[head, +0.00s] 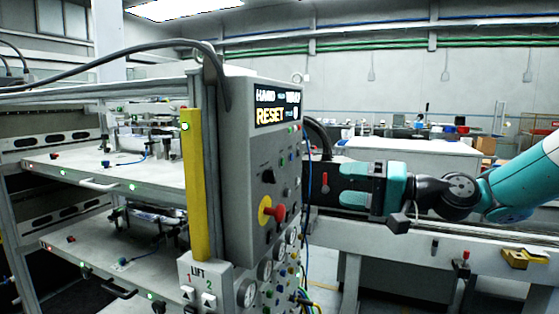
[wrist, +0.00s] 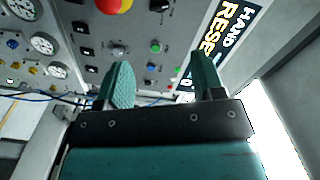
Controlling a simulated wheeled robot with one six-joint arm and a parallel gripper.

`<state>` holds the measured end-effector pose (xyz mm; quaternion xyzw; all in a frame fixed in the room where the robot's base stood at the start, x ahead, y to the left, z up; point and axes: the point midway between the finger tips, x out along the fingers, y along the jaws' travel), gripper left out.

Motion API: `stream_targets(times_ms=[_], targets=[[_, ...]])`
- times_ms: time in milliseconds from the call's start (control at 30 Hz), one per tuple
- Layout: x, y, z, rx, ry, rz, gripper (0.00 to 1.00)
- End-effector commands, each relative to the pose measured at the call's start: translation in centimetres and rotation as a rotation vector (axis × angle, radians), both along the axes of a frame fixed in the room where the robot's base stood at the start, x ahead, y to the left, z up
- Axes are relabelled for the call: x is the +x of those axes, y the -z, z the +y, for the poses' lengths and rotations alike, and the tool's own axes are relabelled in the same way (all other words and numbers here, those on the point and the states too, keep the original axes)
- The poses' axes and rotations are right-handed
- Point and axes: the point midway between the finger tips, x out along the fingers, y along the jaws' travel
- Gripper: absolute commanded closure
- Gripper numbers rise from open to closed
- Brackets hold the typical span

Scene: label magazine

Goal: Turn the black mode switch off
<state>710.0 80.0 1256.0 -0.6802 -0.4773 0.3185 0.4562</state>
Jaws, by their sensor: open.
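The grey control panel (head: 235,150) carries a black rotary switch (head: 267,175) above a red mushroom button (head: 279,213) on a yellow disc. In the wrist view what looks like the same black switch (wrist: 163,5) is cut by the top edge, right of the red button (wrist: 114,4). Its exact setting is too small to tell. My gripper (wrist: 162,68) is open and empty, its two teal fingers apart, pointing at the panel face. The switch lies beyond the fingertips, with no contact visible. In the head view my gripper comes in from the right, its fingertips not clear.
A lit display (head: 277,108) reading HAND and RESET sits above the switch. Several gauges (wrist: 43,43), small buttons and cables crowd the panel's lower part. A yellow post (head: 194,185) and shelves stand left. A white rail (head: 430,245) runs below my arm.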

Motion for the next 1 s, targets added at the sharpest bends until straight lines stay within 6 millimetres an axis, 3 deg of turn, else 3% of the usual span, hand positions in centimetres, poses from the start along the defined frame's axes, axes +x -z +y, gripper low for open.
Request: stream_targets(times_ms=[33,400,600,800,1000], targets=[[0.0,-0.8,0.4,-0.001,-0.001,0.005,0.38],[2.9,-0.3,8.7,-0.003,-0.006,-0.001,0.38],[4.2,-0.2,12.1,-0.003,-0.003,0.0,0.38],[4.8,0.0,13.8,-0.002,-0.001,0.0,0.38],[5.0,0.1,14.0,-0.003,0.0,-0.001,0.38]])
